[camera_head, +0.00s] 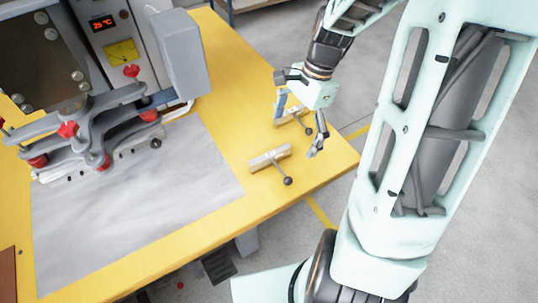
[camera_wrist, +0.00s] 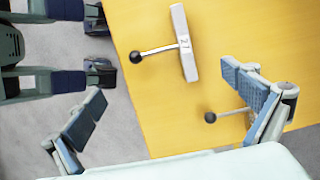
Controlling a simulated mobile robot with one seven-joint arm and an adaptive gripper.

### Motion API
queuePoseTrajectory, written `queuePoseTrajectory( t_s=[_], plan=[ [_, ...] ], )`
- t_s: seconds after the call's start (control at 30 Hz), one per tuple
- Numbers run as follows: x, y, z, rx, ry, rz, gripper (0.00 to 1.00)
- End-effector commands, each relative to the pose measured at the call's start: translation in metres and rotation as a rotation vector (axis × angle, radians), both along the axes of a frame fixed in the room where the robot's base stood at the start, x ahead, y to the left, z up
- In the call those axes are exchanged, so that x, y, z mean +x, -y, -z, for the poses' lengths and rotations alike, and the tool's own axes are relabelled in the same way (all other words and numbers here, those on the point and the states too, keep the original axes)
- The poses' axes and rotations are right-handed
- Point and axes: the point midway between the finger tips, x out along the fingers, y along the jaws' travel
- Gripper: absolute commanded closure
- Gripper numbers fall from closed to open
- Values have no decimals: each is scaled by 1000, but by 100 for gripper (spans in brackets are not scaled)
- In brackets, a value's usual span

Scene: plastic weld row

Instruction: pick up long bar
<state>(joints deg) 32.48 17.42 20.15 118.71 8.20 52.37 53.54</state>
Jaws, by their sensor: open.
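Two pale bars with dark ball-ended rods lie on the yellow table. The nearer bar (camera_head: 270,158) lies clear of my gripper in the head view. The other bar (camera_head: 291,116) is partly hidden by my gripper. In the wrist view, a bar marked with a number (camera_wrist: 181,30) lies at upper centre; the other bar is mostly hidden by my right finger, its ball (camera_wrist: 210,117) showing. I cannot tell which is the long bar. My gripper (camera_head: 300,126) is open and empty above the table's right end; its spread fingers show in the wrist view (camera_wrist: 163,83).
A welding machine (camera_head: 178,52) with a grey clamp assembly (camera_head: 95,130) stands at left on the yellow table (camera_head: 222,70). A bare grey plate (camera_head: 140,200) lies in front of it. The table's right edge drops to grey floor.

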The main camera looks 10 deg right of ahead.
Motion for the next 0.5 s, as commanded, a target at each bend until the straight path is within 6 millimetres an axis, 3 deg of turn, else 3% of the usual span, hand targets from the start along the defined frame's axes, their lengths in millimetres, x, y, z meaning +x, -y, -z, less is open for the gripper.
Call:
queuePoseTrajectory(
  t_s=[0.3, 0.5],
  plan=[
    [-6, -18, 42, 22, -17, 3, 0],
    [-6, -21, 56, 20, -13, 4, 0]
  ],
)
